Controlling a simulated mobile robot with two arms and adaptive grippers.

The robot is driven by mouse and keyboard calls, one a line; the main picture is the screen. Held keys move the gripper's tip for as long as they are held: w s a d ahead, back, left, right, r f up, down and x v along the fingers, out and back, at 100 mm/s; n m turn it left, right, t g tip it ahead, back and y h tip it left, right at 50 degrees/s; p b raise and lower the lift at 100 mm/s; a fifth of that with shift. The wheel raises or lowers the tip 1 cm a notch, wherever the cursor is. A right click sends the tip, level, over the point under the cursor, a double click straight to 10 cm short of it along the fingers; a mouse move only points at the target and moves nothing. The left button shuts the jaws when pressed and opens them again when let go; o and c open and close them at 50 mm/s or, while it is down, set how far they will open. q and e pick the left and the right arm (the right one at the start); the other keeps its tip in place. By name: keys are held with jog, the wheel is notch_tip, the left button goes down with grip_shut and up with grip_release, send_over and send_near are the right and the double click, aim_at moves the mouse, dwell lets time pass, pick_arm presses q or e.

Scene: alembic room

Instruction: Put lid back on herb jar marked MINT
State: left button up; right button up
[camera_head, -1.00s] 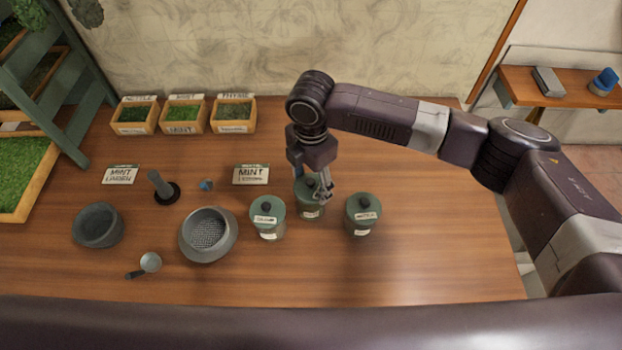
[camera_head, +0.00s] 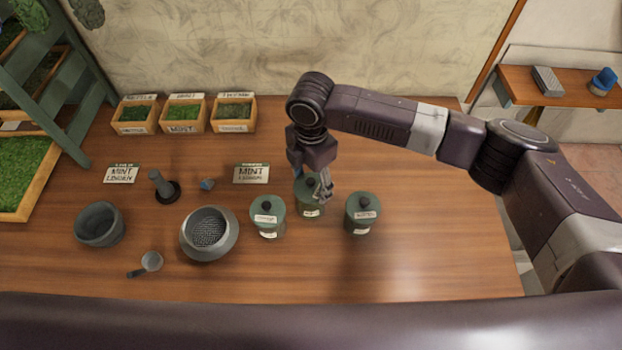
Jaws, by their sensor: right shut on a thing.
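Three herb jars with green lids stand on the wooden table: a left jar (camera_head: 268,228), a middle jar (camera_head: 311,211) slightly behind, and a right jar (camera_head: 361,226). The labels are too small to read surely. My right gripper (camera_head: 320,190) is over the middle jar, shut on its green lid (camera_head: 305,187). The lid is at the jar's mouth, but the fingers partly hide it, so I cannot tell whether it is fully seated. The left and right jars have their lids on. My left gripper is not in view.
Cards marked MINT (camera_head: 251,174) and herb boxes (camera_head: 184,127) are behind. The table right of the jars is clear.

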jog(key=o, duration=1.1)
jog(key=shift+o, duration=0.5)
jog(key=o, duration=0.4)
jog(key=shift+r, duration=0.1)
notch_tip(320, 180, up, 5)
jog(key=p, duration=0.5)
jog(key=shift+r+p, duration=0.35)
jog(key=shift+r, duration=0.55)
